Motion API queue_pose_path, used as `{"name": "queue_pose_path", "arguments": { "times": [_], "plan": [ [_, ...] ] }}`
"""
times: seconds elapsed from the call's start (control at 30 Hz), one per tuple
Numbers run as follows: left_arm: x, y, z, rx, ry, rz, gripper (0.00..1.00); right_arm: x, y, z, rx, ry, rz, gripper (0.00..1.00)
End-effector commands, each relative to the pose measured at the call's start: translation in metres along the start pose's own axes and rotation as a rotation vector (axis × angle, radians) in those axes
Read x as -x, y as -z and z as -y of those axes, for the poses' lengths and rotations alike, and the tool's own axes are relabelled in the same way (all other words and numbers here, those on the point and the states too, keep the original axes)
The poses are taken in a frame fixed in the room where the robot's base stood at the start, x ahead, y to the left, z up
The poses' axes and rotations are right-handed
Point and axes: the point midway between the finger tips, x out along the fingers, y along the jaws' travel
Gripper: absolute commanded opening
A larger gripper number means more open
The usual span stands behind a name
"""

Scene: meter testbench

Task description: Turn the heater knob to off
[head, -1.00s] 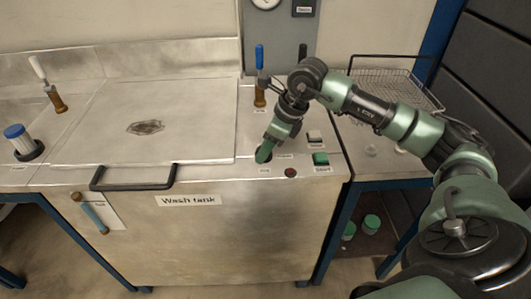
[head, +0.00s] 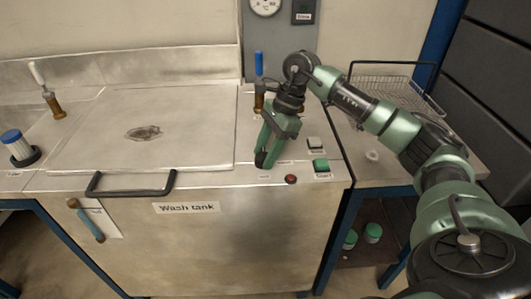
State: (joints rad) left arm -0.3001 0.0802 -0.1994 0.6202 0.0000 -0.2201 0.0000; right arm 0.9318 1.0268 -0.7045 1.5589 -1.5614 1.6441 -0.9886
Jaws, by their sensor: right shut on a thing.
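My right gripper (head: 266,158) reaches down onto the panel at the right end of the wash tank (head: 230,240). Its green fingers are shut on the dark heater knob (head: 262,160), which is mostly hidden between and under them. I cannot tell which way the knob points. A small label (head: 264,178) in front of it is too small to read. A red lamp (head: 291,179) sits just right of the knob. My left gripper is not in view.
A green button (head: 321,165) and a pale button (head: 314,144) stand right of the gripper. A blue-handled valve (head: 259,65) stands behind it. The tank lid's black handle (head: 130,192) is to the left. A wire basket (head: 385,90) stands at back right.

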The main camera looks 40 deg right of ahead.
Motion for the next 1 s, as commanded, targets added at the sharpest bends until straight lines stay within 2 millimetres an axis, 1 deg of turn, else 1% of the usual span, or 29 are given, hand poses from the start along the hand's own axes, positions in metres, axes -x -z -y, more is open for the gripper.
{"name": "queue_pose_path", "arguments": {
  "times": [0.2, 0.57, 0.6, 0.67, 1.0],
  "plan": [
    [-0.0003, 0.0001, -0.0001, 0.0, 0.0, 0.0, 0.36, 0.0015, -0.0004, 0.0015, 0.03, -0.007, 0.001, 0.02],
    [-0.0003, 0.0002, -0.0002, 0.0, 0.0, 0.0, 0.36, 0.0017, -0.0003, 0.0014, 0.033, -0.008, 0.0, 0.02],
    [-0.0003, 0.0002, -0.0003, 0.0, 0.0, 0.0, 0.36, 0.0017, -0.0003, 0.0014, 0.033, -0.008, 0.0, 0.45],
    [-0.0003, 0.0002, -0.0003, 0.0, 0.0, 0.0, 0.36, 0.0016, -0.0003, 0.0013, 0.033, -0.008, 0.0, 0.62],
    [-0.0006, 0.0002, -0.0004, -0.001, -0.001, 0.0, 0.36, 0.0018, 0.0, 0.0008, 0.032, -0.011, 0.0, 0.63]
  ]
}}
